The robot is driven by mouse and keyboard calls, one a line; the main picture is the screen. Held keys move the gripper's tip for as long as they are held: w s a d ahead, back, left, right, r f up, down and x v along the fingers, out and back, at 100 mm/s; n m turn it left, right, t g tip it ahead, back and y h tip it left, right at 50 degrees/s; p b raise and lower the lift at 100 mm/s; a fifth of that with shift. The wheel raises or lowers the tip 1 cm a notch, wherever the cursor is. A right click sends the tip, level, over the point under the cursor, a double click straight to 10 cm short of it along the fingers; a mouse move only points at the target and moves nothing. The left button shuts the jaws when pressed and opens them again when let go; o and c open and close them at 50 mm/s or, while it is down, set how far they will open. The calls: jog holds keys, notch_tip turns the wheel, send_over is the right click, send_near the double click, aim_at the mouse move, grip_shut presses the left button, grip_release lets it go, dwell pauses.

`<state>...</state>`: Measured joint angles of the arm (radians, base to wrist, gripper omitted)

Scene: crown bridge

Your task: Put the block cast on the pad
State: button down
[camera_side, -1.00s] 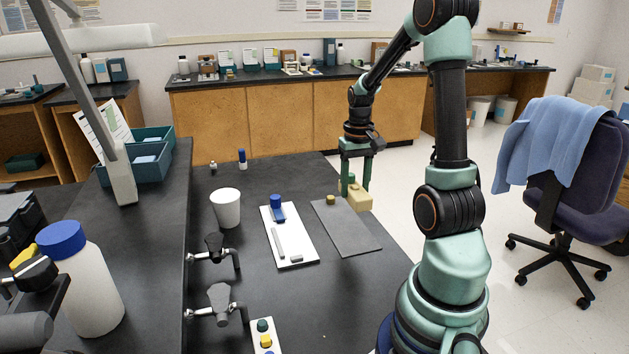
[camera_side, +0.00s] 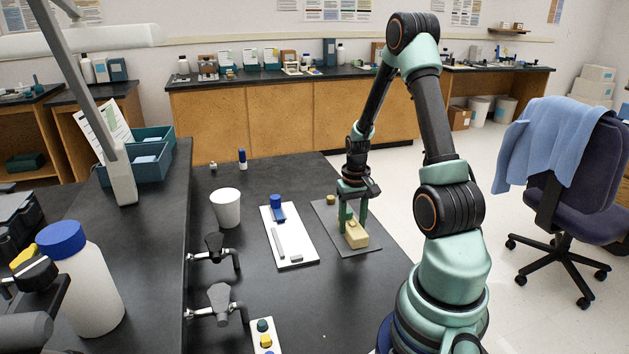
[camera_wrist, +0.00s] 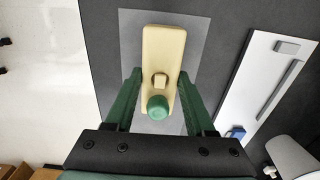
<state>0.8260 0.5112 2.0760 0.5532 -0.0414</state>
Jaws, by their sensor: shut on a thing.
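The block cast (camera_side: 358,240) is a cream-yellow block over the grey pad (camera_side: 330,222). In the wrist view the block cast (camera_wrist: 163,45) is long, with a small square stub and a round green cap toward its near end, and lies within the pad's outline (camera_wrist: 130,30). My gripper (camera_side: 353,225) points down with a finger on each side of the block and is shut on it. In the wrist view my gripper (camera_wrist: 161,80) shows both green fingers against its sides. I cannot tell whether the block's underside touches the pad.
Left of the pad lies a white tray (camera_side: 303,251) with a blue-capped item and grey bars. A white cup (camera_side: 226,207) and taps are farther left. The bench edge is right of the pad.

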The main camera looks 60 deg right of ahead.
aim_at(352, 224)
jog(key=shift+f, duration=0.1)
jog(key=shift+c, duration=1.2)
grip_release()
notch_tip(352, 224, up, 12)
jog(key=w+a+r+n+t, duration=0.1)
jog(key=a+r+n+t, duration=0.1)
jog(key=a, duration=0.7)
jog(key=w+a+r+n+t, duration=0.1)
jog(key=a+r+n, duration=0.3)
jog(key=a, duration=0.5)
jog(key=w+a+r+n+t, duration=0.1)
jog(key=a+r+n+t, duration=0.1)
jog(key=a+r, duration=0.3)
jog(key=a+n, duration=0.1)
jog(key=a, duration=0.3)
jog(key=shift+w+r+t, duration=0.15)
jog(key=shift+w+t, duration=0.15)
jog(key=shift+w, duration=0.05)
